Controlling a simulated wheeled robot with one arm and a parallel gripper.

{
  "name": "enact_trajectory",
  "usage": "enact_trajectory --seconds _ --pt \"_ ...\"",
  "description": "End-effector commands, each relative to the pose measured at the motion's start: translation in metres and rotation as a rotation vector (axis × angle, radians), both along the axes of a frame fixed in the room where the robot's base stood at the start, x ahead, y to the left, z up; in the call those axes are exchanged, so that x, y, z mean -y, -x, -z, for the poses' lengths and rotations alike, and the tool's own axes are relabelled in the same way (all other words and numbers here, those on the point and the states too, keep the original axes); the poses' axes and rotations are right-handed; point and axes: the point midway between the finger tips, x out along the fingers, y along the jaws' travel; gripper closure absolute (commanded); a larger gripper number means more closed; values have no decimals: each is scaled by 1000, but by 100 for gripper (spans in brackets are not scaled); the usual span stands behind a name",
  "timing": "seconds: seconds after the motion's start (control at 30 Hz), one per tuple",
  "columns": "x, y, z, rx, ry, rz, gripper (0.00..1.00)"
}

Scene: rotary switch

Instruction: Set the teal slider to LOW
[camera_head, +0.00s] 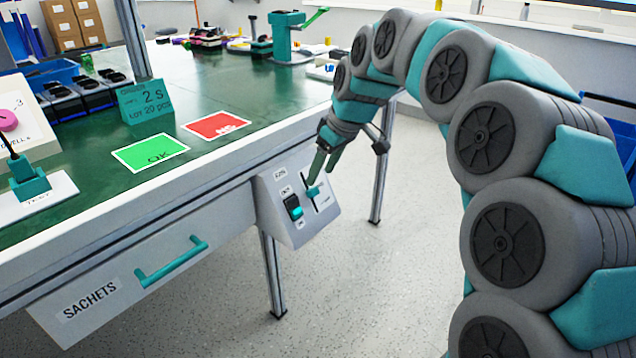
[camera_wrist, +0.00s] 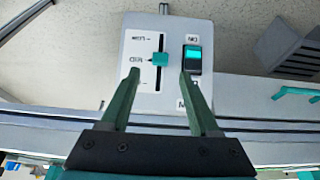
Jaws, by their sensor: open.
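The teal slider (camera_head: 313,192) is a small knob on a vertical slot in a pale control box below the bench edge. In the wrist view the teal slider (camera_wrist: 160,60) sits beside the middle mark, which seems to read MID. The mark at the top of that view seems to read LOW; the picture there is upside down. My gripper (camera_head: 321,167) is open at the box's front. In the wrist view my gripper (camera_wrist: 160,76) has one finger on each side of the slot, with the slider just beyond the fingertips. Contact cannot be told.
A rocker switch (camera_head: 294,207) is beside the slot; in the wrist view this rocker switch (camera_wrist: 192,60) lies close to the right fingertip. A drawer with a teal handle (camera_head: 172,262) is left of the box. The bench (camera_head: 240,90) overhangs above; open floor lies below.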

Motion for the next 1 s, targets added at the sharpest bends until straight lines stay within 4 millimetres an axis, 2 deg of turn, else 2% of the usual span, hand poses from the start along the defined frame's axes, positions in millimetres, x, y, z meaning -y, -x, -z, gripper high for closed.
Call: enact_trajectory --seconds 0.3,0.43,0.63,1.0 --pt "-14 -10 43 -3 0 0 38" --pt "-16 -12 50 -3 0 0 38" --pt "-16 -12 50 -1 1 1 38" --pt "-16 -12 49 0 0 1 79"
